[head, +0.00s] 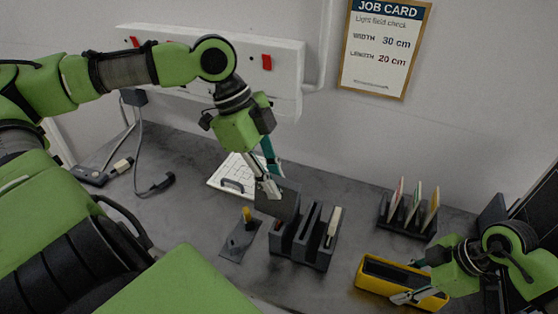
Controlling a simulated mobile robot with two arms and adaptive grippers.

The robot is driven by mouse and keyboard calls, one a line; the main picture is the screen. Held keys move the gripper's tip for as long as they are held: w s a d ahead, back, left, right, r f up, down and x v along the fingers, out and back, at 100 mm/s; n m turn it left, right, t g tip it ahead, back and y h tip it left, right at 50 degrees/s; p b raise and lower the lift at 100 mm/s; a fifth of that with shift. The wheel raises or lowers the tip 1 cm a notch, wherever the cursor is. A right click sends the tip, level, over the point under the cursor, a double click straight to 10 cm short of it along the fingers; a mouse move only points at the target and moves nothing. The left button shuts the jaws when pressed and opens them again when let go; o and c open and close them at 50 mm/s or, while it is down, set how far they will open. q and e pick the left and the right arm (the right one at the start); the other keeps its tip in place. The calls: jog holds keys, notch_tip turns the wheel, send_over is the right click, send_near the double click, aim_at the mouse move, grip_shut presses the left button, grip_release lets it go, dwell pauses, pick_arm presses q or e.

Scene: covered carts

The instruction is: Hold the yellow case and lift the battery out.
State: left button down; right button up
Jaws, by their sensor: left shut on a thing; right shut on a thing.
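The yellow case (367,286) lies on the table at the lower right, with a long dark opening in its top. My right gripper (414,281) is shut on the case at its right end, with a finger at the front and another behind. My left gripper (272,182) points down and is shut on a dark grey flat block, apparently the battery (283,203). The block is at the left end of a dark slotted holder (317,262). I cannot tell whether its lower edge is inside a slot or above it.
A small dark plate with a yellow-topped peg (247,215) lies left of the holder. A rack with coloured cards (407,218) stands behind the case. A white sheet (226,172), a cable plug (163,182) and a power strip (92,177) lie farther back. A job card (385,47) hangs on the wall.

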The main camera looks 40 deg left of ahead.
jog(key=o, duration=1.3)
jog(key=shift+c, duration=0.2)
jog(key=v, duration=1.2)
jog(key=shift+a+r, duration=0.1)
